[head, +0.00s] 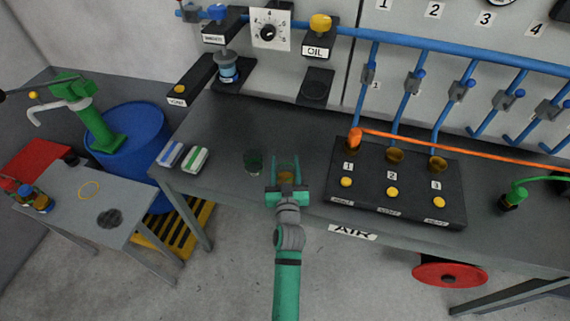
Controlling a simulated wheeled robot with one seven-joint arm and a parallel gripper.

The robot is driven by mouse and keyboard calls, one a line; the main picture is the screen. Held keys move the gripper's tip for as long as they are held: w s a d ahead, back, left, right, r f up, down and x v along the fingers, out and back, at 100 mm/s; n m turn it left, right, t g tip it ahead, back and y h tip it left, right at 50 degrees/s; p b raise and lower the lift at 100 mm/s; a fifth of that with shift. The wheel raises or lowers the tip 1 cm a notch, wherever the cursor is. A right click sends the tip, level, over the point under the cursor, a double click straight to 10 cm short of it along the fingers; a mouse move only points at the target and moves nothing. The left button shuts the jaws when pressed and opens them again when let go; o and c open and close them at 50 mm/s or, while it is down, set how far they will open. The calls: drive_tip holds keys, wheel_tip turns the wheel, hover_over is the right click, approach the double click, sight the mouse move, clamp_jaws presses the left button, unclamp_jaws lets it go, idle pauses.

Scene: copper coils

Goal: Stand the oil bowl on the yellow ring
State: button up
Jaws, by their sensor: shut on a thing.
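My gripper (286,162) reaches over the front edge of the bench, its two teal fingers pointing away from me. A small amber-brown thing shows low between the fingers, and I take it for the oil bowl (286,178). The gripper is shut on it. The fingers and palm hide much of it, and I cannot tell how full it is or its exact height over the bench. The yellow ring (89,190) is a thin outline on the small grey table (62,207) at the far left. Nothing stands on it.
A dark green cup (253,161) stands just left of my gripper. Two sponge-like blocks (183,157) lie at the bench's left end. A black button box (395,185) is to the right. A dark disc (109,218) and small jars (40,202) share the small table. A blue barrel (135,135) stands behind it.

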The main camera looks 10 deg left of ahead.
drive_tip(key=shift+f, duration=0.1)
drive_tip(key=o, duration=1.1)
